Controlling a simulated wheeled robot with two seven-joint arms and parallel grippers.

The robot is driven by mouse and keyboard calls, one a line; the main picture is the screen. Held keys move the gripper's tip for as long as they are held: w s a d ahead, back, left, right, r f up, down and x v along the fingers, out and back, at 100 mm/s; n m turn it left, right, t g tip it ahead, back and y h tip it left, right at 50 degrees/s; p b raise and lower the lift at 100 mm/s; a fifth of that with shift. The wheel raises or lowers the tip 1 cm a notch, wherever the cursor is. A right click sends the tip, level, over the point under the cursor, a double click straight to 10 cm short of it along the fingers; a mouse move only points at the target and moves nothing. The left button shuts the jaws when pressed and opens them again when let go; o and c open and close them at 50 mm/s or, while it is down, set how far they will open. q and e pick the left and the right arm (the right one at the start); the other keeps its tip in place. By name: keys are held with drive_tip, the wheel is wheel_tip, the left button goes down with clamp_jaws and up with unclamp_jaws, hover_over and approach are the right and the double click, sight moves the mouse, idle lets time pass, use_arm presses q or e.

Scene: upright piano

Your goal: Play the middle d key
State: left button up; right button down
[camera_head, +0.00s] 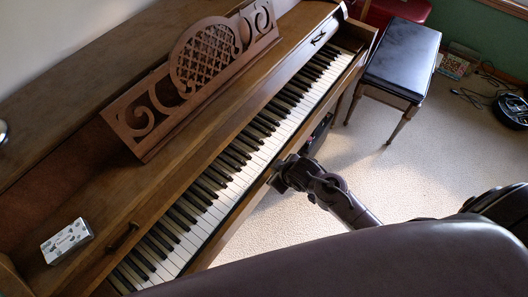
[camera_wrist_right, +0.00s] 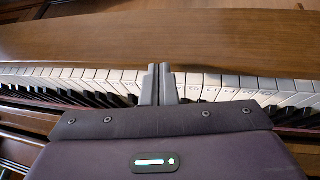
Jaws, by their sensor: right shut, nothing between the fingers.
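The piano keyboard (camera_head: 262,150) runs diagonally through the head view, with white keys and shorter black keys. The keys carry no readable names, so I cannot single out middle d for certain. My right gripper (camera_head: 277,174) comes in from the lower right, at the front edge of the keyboard's middle part. In the right wrist view its two grey fingers (camera_wrist_right: 159,70) are together and empty, in front of the white keys (camera_wrist_right: 215,82). They hide the keys directly behind them. I cannot tell whether the tips touch a key. My left gripper is not in view.
A carved music stand (camera_head: 205,70) rises behind the keys. A small white box (camera_head: 67,241) lies on the piano at the left. A wooden front rail (camera_wrist_right: 160,35) borders the keys. A black-topped bench (camera_head: 402,58) stands at the upper right, with open carpet before it.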

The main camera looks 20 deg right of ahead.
drive_tip(key=w+r+n+y, duration=0.1)
drive_tip(key=w+r+n, duration=0.1)
drive_tip(key=w+a+r+n+t+y, duration=0.1)
drive_tip(key=w+r+n, duration=0.1)
drive_tip(key=w, duration=0.1)
drive_tip(key=w+r+n, duration=0.2)
drive_tip(key=shift+w+a+r+t+y, duration=0.2)
drive_tip(key=shift+a+r+t+y, duration=0.1)
drive_tip(key=shift+a+r+y, duration=0.1)
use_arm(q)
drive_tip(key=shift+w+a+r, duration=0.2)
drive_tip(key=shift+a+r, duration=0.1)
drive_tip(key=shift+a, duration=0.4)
use_arm(e)
drive_tip(key=d+r+n, duration=0.1)
drive_tip(key=n, duration=0.1)
drive_tip(key=w+d+r+n+g+y, duration=0.1)
drive_tip(key=d+r+n+y, duration=0.1)
drive_tip(key=n, duration=0.1)
drive_tip(key=shift+w+r+n+g, duration=0.3)
drive_tip(key=shift+r, duration=0.1)
